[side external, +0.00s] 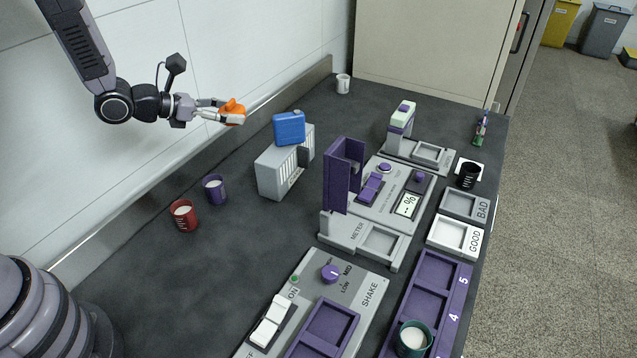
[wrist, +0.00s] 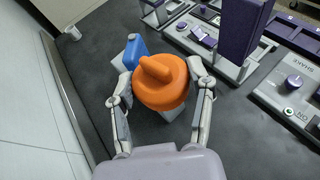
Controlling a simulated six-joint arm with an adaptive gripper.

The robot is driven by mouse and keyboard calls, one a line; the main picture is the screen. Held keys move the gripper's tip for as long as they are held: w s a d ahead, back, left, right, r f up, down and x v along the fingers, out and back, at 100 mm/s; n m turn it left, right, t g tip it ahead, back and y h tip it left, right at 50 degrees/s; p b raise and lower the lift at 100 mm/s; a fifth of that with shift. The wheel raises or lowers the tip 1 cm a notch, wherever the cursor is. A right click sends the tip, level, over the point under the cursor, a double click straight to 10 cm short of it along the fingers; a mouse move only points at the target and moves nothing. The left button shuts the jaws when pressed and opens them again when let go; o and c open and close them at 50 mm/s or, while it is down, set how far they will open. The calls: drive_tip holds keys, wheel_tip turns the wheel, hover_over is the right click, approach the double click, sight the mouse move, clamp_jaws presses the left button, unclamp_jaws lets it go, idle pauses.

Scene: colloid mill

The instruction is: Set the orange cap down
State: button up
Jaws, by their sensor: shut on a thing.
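The orange cap (side external: 233,108) is held in my gripper (side external: 222,112), well above the dark worktop (side external: 130,240) near the wall. In the wrist view the cap (wrist: 161,82) shows a round body with a raised ridge across its top. The two fingers of my gripper (wrist: 160,90) press on its left and right sides. A blue canister (side external: 289,128) sits at the grey box (side external: 275,175) below and right of my gripper in the side view. In the wrist view the blue canister (wrist: 134,52) is partly hidden behind the cap.
Red (side external: 184,215) and purple (side external: 215,189) cups stand left of the grey box. A white cup (side external: 343,83) stands at the back. The purple-and-grey meter (side external: 343,175) and shaker panel (side external: 330,272) stand to the right. Dark worktop around the cups is clear.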

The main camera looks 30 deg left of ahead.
drive_tip(key=s+a+r+n+t+y, duration=0.1)
drive_tip(key=a+r+n+t+y, duration=0.15)
drive_tip(key=a+r, duration=0.4)
drive_tip(key=s+d+f+m+g+h, duration=0.1)
drive_tip(key=d+f+m+g+h, duration=0.25)
drive_tip(key=d, duration=0.75)
drive_tip(key=d+f+m+g+h, duration=0.2)
drive_tip(key=d+f+m+g, duration=0.15)
drive_tip(key=d, duration=0.85)
drive_tip(key=s+d+f+m+g+h, duration=0.2)
drive_tip(key=s+d+f+m+g, duration=0.1)
drive_tip(key=s+d+f, duration=0.4)
drive_tip(key=s+d+f+m+g+h, duration=0.15)
drive_tip(key=s+d+m+g, duration=0.3)
drive_tip(key=d, duration=0.45)
hover_over(421, 308)
drive_tip(key=shift+n+t, duration=0.3)
drive_tip(key=f, duration=0.9)
drive_tip(key=shift+s+a+f, duration=0.15)
drive_tip(key=shift+s+a, duration=0.2)
drive_tip(key=shift+a, duration=0.05)
drive_tip(key=shift+w+d+f, duration=0.4)
drive_tip(key=shift+f, duration=1.7)
